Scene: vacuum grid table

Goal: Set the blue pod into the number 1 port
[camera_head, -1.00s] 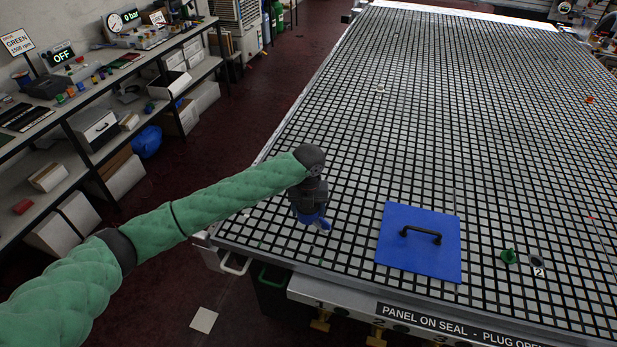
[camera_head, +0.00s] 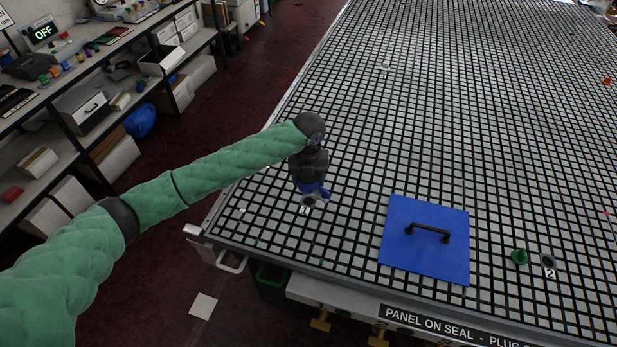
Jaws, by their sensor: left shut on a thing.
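My left gripper (camera_head: 311,184) hangs down over the near left part of the grid table and is shut on the blue pod (camera_head: 322,191). The pod is small and mostly hidden by the gripper, so its exact tilt cannot be told. The number 1 port (camera_head: 310,201) is a dark round hole with a light rim, with a "1" label just in front of it. The pod and fingertips appear at the port's far edge, just above it; whether they touch the table cannot be told. My right gripper is not in view.
A blue panel (camera_head: 400,255) with a black handle lies flat to the right. A green plug (camera_head: 519,257) stands beside the number 2 port (camera_head: 547,260). A white piece (camera_head: 385,66) sits farther back. The grid table (camera_head: 350,225) is bare around port 1. Shelves stand at left.

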